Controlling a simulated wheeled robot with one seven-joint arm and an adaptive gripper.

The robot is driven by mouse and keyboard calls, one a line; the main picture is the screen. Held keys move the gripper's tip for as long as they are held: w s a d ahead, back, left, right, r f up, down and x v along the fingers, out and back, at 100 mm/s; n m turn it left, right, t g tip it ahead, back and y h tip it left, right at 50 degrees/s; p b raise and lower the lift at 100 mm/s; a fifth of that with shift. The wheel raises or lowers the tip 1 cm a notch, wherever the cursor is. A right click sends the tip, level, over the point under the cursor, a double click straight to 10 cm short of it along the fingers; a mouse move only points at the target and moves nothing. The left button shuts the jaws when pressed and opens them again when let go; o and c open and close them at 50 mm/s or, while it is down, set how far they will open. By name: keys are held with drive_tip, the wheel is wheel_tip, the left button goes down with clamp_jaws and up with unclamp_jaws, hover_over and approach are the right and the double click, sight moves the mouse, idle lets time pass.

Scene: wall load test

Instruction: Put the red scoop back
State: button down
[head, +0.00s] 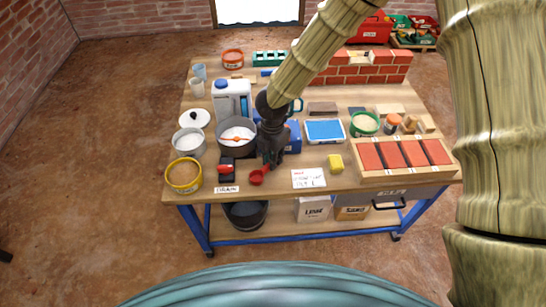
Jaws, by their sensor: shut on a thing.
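The red scoop (257,177) is near the front edge of the workbench, left of the white card. Its round bowl shows; its short handle runs up to the right to the fingertips of my gripper. My gripper (269,164) is dark, points down and is shut on the red scoop. Whether the scoop touches the bench top or is just above it, I cannot tell. My gripper hides part of the handle and some of the blue thing behind it.
A grey pot (221,150) with white contents stands left of my gripper.

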drive_tip(key=shift+f, duration=0.1)
idle(0.3)
drive_tip(key=c, duration=0.9)
unclamp_jaws()
drive_tip(key=shift+w+r, duration=0.1)
drive_tip(key=shift+r, duration=0.1)
drive_tip(key=shift+r+p, duration=1.15)
drive_tip(key=shift+p, duration=0.15)
drive_tip(key=shift+r+p, duration=2.2)
drive_tip(key=shift+p, duration=0.05)
drive_tip(key=shift+f, duration=0.1)
